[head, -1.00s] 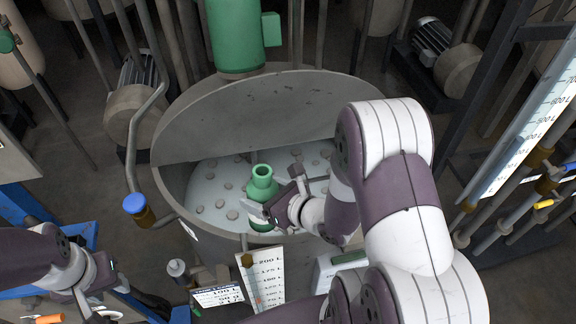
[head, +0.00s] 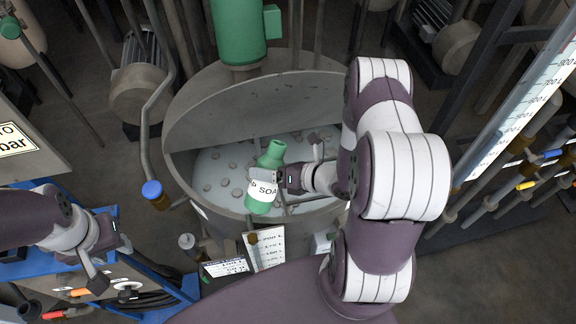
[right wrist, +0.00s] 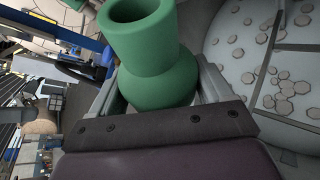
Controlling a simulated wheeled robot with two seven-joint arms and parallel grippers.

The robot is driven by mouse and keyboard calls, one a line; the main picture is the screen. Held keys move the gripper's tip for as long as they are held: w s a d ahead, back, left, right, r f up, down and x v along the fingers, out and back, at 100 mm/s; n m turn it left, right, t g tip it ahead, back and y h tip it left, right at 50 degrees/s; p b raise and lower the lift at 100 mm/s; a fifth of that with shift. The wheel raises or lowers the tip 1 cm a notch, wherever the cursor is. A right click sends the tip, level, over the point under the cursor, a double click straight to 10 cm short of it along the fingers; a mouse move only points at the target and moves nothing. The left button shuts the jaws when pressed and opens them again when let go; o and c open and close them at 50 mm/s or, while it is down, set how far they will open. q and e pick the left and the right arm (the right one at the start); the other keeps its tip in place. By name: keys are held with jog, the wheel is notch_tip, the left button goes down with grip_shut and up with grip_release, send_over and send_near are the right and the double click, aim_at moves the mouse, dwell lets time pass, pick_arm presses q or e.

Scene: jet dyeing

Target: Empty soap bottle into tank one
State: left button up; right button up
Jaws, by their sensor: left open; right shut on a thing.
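The green soap bottle (head: 262,192) with a white label reading "SOA" is in my right gripper (head: 279,180). The gripper is shut on it, and the bottle leans with its mouth up and slightly to the right. It is over the near side of the open tank (head: 184,178), which holds pale liquid with several round brownish patches. In the right wrist view, the bottle's open neck (right wrist: 142,40) fills the upper middle, with the tank's liquid (right wrist: 262,50) on the right. My left gripper (head: 112,268) is open and empty at the lower left, away from the tank.
A half lid (head: 255,105) stands raised at the tank's back, below a green cylinder (head: 238,30). A blue-capped pipe (head: 153,190) stands left of the tank. White scale plates (head: 266,248) are at its front. Pipes and valves (head: 490,195) line the right side.

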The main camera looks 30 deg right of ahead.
jog(key=shift+f+m+y, duration=0.25)
jog(key=shift+m+y, duration=0.15)
jog(key=shift+m, duration=0.1)
jog(key=shift+r+p, duration=0.2)
jog(key=shift+p, duration=0.15)
jog(key=shift+a, duration=0.15)
jog(key=shift+s+r, duration=0.15)
jog(key=shift+r+m+g+y+p, duration=0.1)
jog(key=shift+m+g+y+p, duration=0.2)
jog(key=shift+m+p, duration=0.1)
jog(key=shift+s+a+r, duration=0.1)
jog(key=shift+a+r, duration=0.05)
jog(key=shift+a, duration=0.05)
jog(key=shift+d+f+m, duration=0.1)
jog(key=shift+f+m, duration=0.2)
jog(key=shift+f, duration=0.05)
jog(key=shift+f, duration=0.1)
